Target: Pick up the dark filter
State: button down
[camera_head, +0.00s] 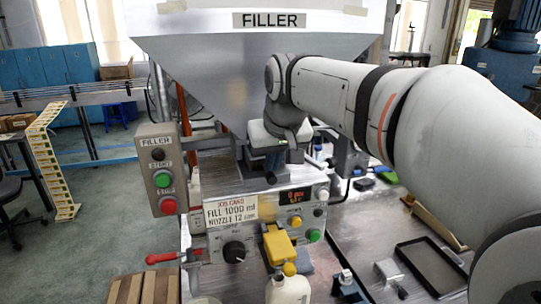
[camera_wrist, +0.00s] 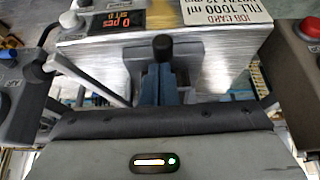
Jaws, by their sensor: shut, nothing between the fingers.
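My gripper (camera_head: 271,167) hangs in front of the filler machine, above its job card, in the head view. In the wrist view its blue fingers (camera_wrist: 161,88) are together, with nothing seen held between them. A dark rounded knob (camera_wrist: 162,46) shows at the fingertips; I cannot tell whether it belongs to the gripper. I cannot pick out the dark filter for certain. A small dark item (camera_head: 364,184) lies on the bench to the right of the machine, too small to identify.
The filler's control panel (camera_head: 262,238) has a black dial and a yellow valve handle (camera_head: 279,246). A white bottle (camera_head: 288,289) stands below the valve. A black-rimmed tray (camera_head: 430,267) lies on the metal bench at right. A start/stop box (camera_head: 161,170) hangs at left.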

jog(key=shift+s+f, duration=0.2)
jog(key=shift+f, duration=0.1)
jog(key=shift+s+d+f, duration=0.1)
jog(key=shift+f, duration=0.05)
jog(key=shift+s+f+b, duration=0.1)
jog(key=shift+s+b, duration=0.15)
jog(key=shift+b, duration=0.15)
jog(key=shift+s+d, duration=0.2)
jog(key=shift+s, duration=0.6)
jog(key=shift+r, duration=0.2)
